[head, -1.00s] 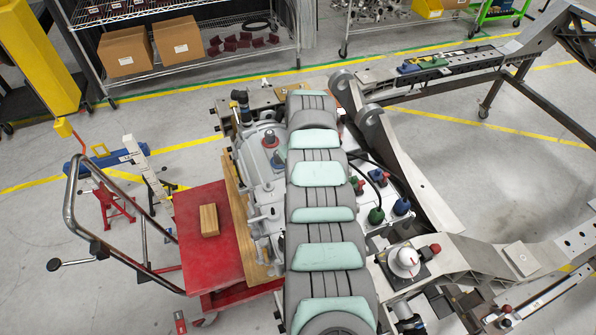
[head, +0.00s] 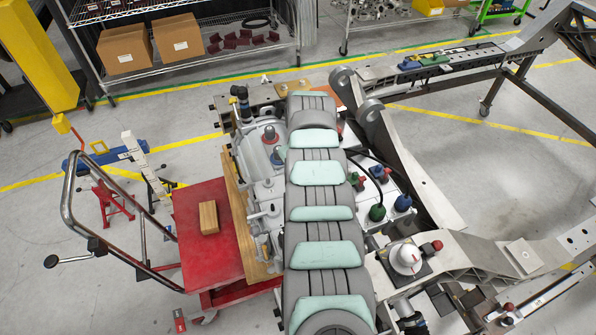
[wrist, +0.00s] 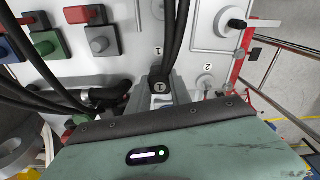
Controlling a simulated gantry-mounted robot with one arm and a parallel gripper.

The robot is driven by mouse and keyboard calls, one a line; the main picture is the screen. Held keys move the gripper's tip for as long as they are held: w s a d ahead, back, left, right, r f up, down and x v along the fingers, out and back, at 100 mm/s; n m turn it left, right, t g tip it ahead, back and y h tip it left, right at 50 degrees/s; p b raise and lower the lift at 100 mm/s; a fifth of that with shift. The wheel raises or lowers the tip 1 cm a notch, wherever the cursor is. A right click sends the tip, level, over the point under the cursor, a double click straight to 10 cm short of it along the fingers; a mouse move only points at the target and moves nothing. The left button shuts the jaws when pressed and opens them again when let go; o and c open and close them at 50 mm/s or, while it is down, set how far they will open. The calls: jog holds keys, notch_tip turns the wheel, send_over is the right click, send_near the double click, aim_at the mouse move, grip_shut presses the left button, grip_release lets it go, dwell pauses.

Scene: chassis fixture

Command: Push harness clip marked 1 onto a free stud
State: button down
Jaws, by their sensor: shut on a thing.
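In the wrist view, my gripper (wrist: 163,98) is shut on a dark round harness clip (wrist: 161,84), close to a light grey panel (wrist: 125,50). A mark on the clip's face is too small to read surely. Black cables (wrist: 175,45) run up the picture from the clip. A printed 1 is on the panel above the clip, and a printed 2 is to its right. A pale stud (wrist: 205,82) stands bare below the 2. Whether the clip touches the panel or a stud under it is hidden. In the head view my arm hides the gripper and clip.
Red, green and blue connectors (wrist: 46,45) and more black cables crowd the panel's left in the wrist view. A grey fitting with a black knob (wrist: 237,25) stands upper right. In the head view, a red cart (head: 208,250) carries a wooden block (head: 209,217).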

jog(key=shift+f+b, duration=0.45)
jog(key=shift+f, duration=0.1)
jog(key=c, duration=1.1)
grip_release()
jog(key=shift+r, duration=0.1)
jog(key=shift+r+p, duration=2.25)
jog(key=shift+r, duration=0.75)
jog(key=shift+f, duration=0.1)
